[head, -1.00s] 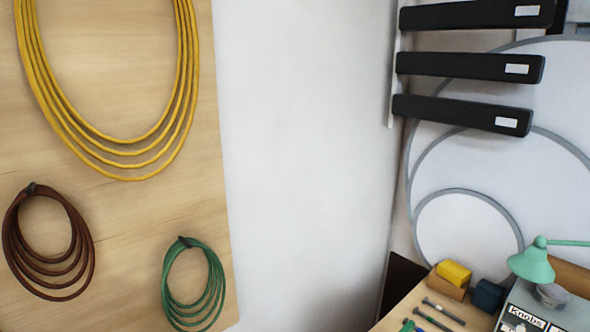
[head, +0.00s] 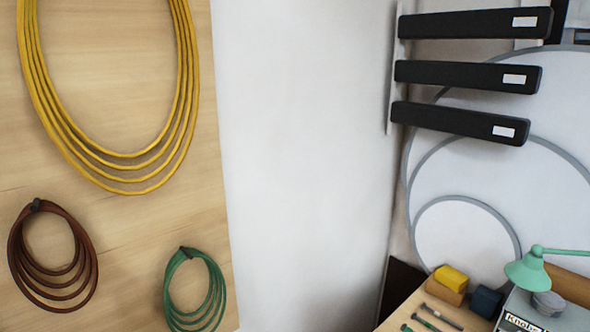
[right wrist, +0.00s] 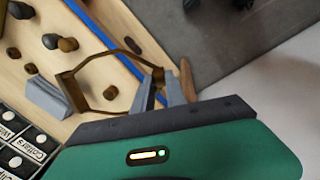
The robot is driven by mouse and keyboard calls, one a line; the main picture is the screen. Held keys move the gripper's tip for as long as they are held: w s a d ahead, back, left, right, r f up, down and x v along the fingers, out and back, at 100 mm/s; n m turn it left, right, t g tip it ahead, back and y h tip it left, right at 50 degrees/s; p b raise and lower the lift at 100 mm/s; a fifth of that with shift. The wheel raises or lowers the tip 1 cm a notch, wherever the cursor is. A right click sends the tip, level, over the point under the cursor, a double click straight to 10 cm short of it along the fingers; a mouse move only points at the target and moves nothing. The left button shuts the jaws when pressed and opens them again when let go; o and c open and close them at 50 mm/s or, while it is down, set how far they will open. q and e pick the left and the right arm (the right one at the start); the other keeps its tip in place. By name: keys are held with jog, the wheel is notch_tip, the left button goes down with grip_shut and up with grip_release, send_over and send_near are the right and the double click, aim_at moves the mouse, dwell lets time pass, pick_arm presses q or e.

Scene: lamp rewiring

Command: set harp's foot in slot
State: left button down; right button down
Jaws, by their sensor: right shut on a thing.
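My right gripper (right wrist: 160,85) shows in the right wrist view, its two grey fingers close together. They are shut on one side of a thin brown-bronze bent loop, which looks like the harp (right wrist: 125,50). The loop reaches left from the fingers, over the wooden bench, to a wider brown piece (right wrist: 72,92). A grey wedge-shaped block (right wrist: 45,98) is beside that piece; I cannot tell whether they touch. I cannot make out the slot or which part is the foot. The head view shows neither gripper nor the harp.
Several dark and brown knobs (right wrist: 68,44) lie on the bench (right wrist: 100,14), which has a blue strip (right wrist: 108,42). Labelled bins (right wrist: 22,145) stand at lower left. The head view shows a green lamp (head: 527,270), yellow block (head: 451,276) and wall cable coils (head: 195,290).

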jog(key=shift+a+r+p, duration=0.2)
jog(key=shift+r+p, duration=0.3)
jog(key=shift+r, duration=0.3)
